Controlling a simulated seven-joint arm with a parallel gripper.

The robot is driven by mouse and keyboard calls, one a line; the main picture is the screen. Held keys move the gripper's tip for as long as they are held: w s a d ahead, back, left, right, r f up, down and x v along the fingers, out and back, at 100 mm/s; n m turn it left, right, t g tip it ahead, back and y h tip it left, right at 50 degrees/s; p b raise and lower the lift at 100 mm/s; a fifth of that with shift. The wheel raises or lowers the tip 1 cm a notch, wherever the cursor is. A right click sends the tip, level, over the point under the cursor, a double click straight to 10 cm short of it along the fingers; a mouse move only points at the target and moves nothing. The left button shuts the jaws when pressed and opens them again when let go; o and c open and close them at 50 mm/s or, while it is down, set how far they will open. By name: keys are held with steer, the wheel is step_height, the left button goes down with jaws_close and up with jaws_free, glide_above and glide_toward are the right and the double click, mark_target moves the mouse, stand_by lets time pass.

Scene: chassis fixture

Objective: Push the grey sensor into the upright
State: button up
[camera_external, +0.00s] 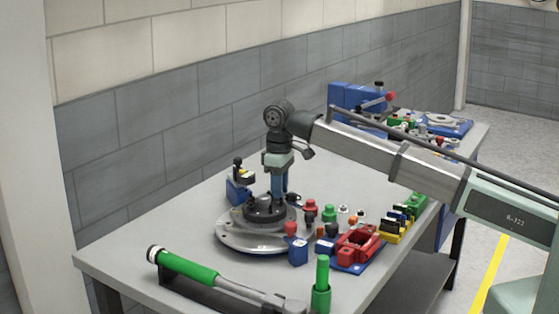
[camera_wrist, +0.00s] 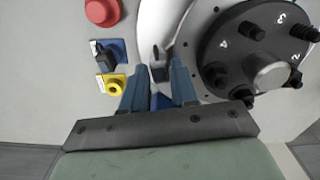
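My gripper (camera_external: 279,196) points down with two blue fingers at the rear edge of the round metal fixture (camera_external: 236,238). In the wrist view my gripper (camera_wrist: 159,70) has a small grey block (camera_wrist: 158,73) between its fingertips, with a dark pin at its far end. This block looks like the grey sensor. Whether the fingers touch it is not clear. A blue part (camera_wrist: 160,101) shows below it between the fingers. The dark numbered hub (camera_wrist: 228,45) with black knobs is close to the right finger. I cannot make out the upright for certain in either view.
Blue and yellow connector blocks (camera_wrist: 113,84) lie left of the fingers, with a red knob (camera_wrist: 102,12) beyond. A red fixture (camera_external: 358,246), a green post (camera_external: 321,283) and a green-handled tool (camera_external: 186,268) crowd the front. The bench's left corner is clear.

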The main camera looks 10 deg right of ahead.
steer(key=shift+r, duration=0.15)
stand_by(0.3)
steer(key=shift+r, duration=1.4)
steer(key=shift+o, duration=0.3)
steer(key=o, duration=0.5)
steer(key=shift+r, duration=2.25)
